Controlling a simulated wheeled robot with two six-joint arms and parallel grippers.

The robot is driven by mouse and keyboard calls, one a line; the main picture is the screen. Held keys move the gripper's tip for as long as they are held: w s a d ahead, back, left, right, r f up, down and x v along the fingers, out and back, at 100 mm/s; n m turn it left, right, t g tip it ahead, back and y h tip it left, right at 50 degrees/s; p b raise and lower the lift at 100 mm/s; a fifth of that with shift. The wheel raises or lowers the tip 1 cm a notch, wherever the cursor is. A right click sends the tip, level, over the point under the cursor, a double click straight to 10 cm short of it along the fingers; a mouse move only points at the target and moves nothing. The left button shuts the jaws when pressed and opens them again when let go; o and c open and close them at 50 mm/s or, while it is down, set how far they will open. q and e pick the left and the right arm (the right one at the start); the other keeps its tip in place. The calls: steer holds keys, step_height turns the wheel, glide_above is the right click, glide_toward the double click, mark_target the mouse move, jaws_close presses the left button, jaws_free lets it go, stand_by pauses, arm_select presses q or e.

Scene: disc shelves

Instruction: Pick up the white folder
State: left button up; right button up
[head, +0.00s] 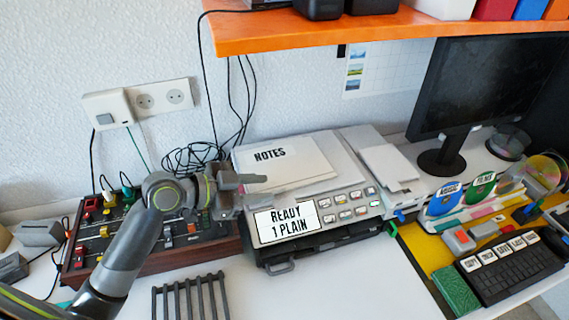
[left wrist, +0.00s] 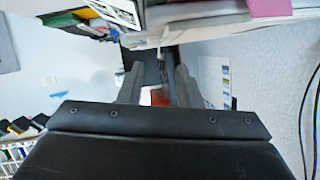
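A flat white sheet or folder marked NOTES (head: 283,160) lies on top of the grey copier machine (head: 338,152). I take it to be the white folder, but cannot tell for sure. A smaller plain white flat item (head: 388,167) lies to its right. My left gripper (head: 258,188) is at the front left edge of the NOTES item, fingers pointing right, and hides part of its lower left corner. In the left wrist view, the gripper's fingers (left wrist: 160,88) stand apart with nothing clearly held between them. Touch with the folder cannot be told. My right gripper is not in view.
A control box with knobs and sliders (head: 122,232) stands under my left arm. A dark rack (head: 190,298) lies in front. A monitor (head: 483,88) and keyboard (head: 510,268) are at right. An orange shelf (head: 300,35) hangs above. White table is clear at front centre.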

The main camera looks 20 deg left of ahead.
mark_target(281, 188)
arm_select(q)
steer(key=shift+p+x, duration=0.55)
steer(key=shift+x, duration=2.2)
steer(key=shift+f, duration=0.15)
steer(key=shift+s, duration=0.1)
jaws_close()
